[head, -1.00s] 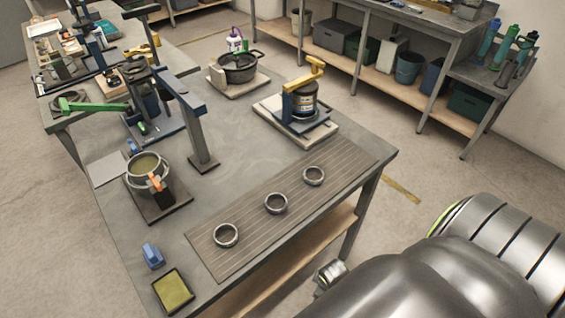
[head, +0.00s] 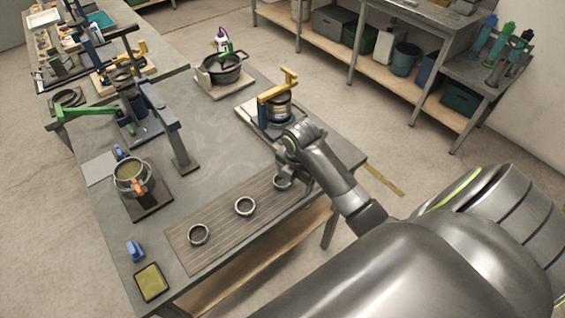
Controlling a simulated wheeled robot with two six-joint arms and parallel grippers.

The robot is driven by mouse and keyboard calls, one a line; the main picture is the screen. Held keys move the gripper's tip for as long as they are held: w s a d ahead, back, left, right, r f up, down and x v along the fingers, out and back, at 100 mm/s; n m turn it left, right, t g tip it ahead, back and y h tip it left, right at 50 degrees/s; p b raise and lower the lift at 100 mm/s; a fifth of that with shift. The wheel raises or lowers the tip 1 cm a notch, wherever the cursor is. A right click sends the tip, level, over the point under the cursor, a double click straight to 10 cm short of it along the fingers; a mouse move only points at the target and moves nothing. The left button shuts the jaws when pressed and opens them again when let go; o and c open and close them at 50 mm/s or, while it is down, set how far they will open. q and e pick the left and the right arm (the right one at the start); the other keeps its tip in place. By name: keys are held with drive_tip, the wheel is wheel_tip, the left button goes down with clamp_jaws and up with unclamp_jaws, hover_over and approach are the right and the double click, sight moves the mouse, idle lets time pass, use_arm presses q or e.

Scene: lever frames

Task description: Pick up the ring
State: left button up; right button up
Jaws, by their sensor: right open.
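Three grey metal rings lie in a row on a ribbed brown mat (head: 222,222) on the workbench. They are the near-left ring (head: 190,236), the middle ring (head: 236,209) and the far-right ring (head: 277,185). My right gripper (head: 292,176) comes in from the right and is open. Its fingers are over or just beside the far-right ring and hide part of it. I cannot tell whether they touch it. The near-left and middle rings stand clear of the gripper. My left gripper is not in view.
A yellow-handled lever fixture (head: 276,92) with a can stands just behind my right gripper. A black pot (head: 222,69), a grey post (head: 176,140), a green-handled lever (head: 85,112) and a pot on a board (head: 132,175) stand farther back or left. A yellow sponge tray (head: 151,282) sits at the front-left.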

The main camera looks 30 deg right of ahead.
drive_tip(key=w+d+r+n+g, duration=0.1)
drive_tip(key=w+r+n, duration=0.6)
drive_tip(key=w+n, duration=0.2)
drive_tip(key=b, duration=1.3)
hover_over(282, 181)
drive_tip(key=shift+n, duration=0.3)
wheel_tip(282, 181, down, 12)
drive_tip(key=shift+w+a+r, duration=0.1)
drive_tip(key=shift+f, duration=0.55)
wheel_tip(282, 181, down, 3)
drive_tip(key=shift+r+p, duration=0.1)
drive_tip(key=shift+p, duration=0.4)
drive_tip(key=shift+f, duration=0.25)
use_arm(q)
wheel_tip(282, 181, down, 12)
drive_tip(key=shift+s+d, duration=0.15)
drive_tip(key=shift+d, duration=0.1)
use_arm(e)
drive_tip(key=c, duration=1.1)
